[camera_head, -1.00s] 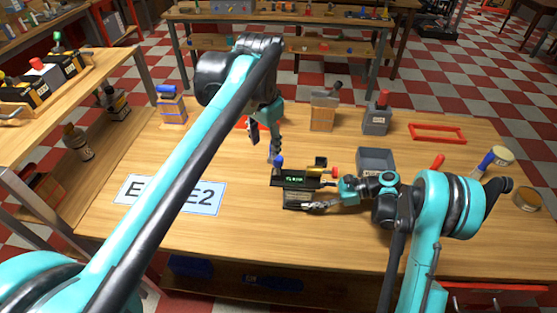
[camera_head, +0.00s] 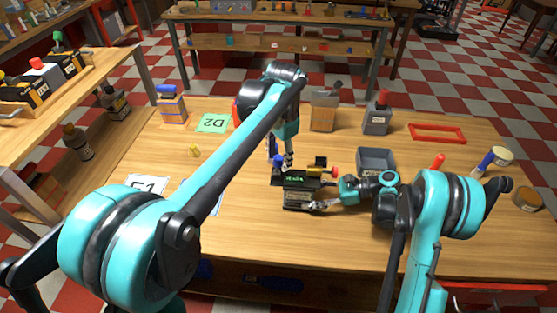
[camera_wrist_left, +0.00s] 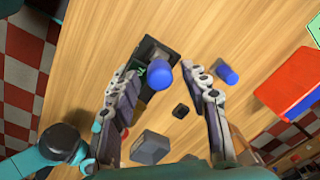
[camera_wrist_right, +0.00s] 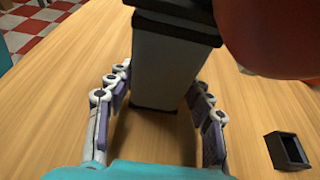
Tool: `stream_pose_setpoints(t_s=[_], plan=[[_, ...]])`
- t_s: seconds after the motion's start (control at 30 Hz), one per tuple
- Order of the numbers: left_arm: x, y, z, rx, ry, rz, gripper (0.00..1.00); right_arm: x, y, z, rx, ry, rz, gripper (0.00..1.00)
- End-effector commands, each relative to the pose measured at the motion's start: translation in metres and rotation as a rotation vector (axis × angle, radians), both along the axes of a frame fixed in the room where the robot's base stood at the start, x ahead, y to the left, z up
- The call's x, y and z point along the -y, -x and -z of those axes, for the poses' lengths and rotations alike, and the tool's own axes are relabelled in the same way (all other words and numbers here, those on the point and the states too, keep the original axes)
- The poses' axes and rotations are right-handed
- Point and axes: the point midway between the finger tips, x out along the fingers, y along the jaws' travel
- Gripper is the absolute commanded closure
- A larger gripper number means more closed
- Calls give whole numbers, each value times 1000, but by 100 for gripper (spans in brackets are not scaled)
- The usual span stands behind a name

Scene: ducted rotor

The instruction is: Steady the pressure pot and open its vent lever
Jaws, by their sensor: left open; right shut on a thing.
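The pressure pot (camera_head: 298,196) appears to be the dark, grey-sided unit with a green display near the table's middle. It has a blue knob (camera_head: 277,161) at its left and a red knob (camera_head: 333,171) at its right; I cannot tell which is the vent lever. My right gripper (camera_head: 320,206) is shut on its grey body, which shows between the fingers in the right wrist view (camera_wrist_right: 170,60). My left gripper (camera_head: 281,155) is open above the pot; in the left wrist view the blue knob (camera_wrist_left: 160,74) lies between its spread fingers, contact unclear.
A grey bin (camera_head: 376,160) stands right behind the pot. A small black block (camera_wrist_left: 181,110) is beside it. A grey box with a red knob (camera_head: 376,118), a red frame (camera_head: 437,133) and a green D2 card (camera_head: 213,122) lie farther back. The table's front left is partly hidden by my arm.

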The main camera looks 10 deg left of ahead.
Motion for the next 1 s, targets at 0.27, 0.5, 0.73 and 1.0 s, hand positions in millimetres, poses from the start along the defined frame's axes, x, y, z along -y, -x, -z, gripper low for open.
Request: stream_pose_setpoints(t_s=[0.27, 0.5, 0.73, 1.0], plan=[[-1, 0, 19, 0, 0, 0, 54, 0, 0, 0, 0, 1, 1, 73], [-1, -1, 19, 0, 0, -1, 60, 0, 0, 0, 0, 1, 1, 73], [-1, -1, 19, 0, 0, -1, 100, 0, 0, 0, 0, 1, 1, 73], [-3, 0, 19, -1, 23, -2, 100, 0, 0, 0, 0, 1, 1, 73]])
